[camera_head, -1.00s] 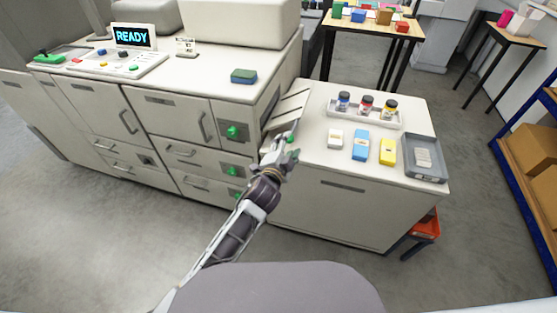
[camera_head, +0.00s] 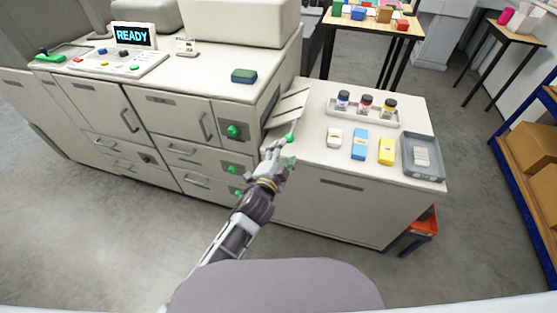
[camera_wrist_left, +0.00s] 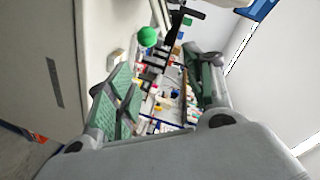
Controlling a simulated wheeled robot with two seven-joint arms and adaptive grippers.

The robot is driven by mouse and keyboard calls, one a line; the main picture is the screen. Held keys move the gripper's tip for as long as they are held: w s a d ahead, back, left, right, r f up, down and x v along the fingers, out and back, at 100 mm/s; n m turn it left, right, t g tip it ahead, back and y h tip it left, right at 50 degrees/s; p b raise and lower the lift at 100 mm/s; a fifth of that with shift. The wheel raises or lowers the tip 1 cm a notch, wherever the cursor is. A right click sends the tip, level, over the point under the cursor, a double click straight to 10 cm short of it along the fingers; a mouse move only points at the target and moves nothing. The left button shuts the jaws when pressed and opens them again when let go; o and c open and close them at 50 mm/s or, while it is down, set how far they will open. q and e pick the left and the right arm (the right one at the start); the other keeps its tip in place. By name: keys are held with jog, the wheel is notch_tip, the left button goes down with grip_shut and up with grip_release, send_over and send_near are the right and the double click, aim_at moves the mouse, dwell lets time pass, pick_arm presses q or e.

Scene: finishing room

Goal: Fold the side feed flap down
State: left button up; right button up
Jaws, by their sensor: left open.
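The side feed flap (camera_head: 288,107) is a pale slatted panel on the machine's right side, beside the side cabinet. It slants outward and upward. A green ball knob (camera_head: 289,137) shows near its lower front end, and a green ball also shows in the left wrist view (camera_wrist_left: 147,37). My left gripper (camera_head: 280,155) is just in front of and below the knob, by the cabinet's left front corner. In the left wrist view its two fingers (camera_wrist_left: 165,88) are spread, with nothing held between them. The fingers partly hide the flap's lower area. My right gripper is out of view.
The side cabinet top (camera_head: 315,155) holds a tray of jars (camera_head: 363,108), small boxes (camera_head: 359,145) and a grey tray (camera_head: 423,158). The machine (camera_head: 175,85) stands left, with a READY screen (camera_head: 134,36) and green knobs. Open floor lies in front.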

pick_arm(q)
jog(key=p+v, duration=0.1)
jog(key=v, duration=0.2)
jog(key=shift+s+a, duration=0.2)
jog(key=shift+s, duration=0.05)
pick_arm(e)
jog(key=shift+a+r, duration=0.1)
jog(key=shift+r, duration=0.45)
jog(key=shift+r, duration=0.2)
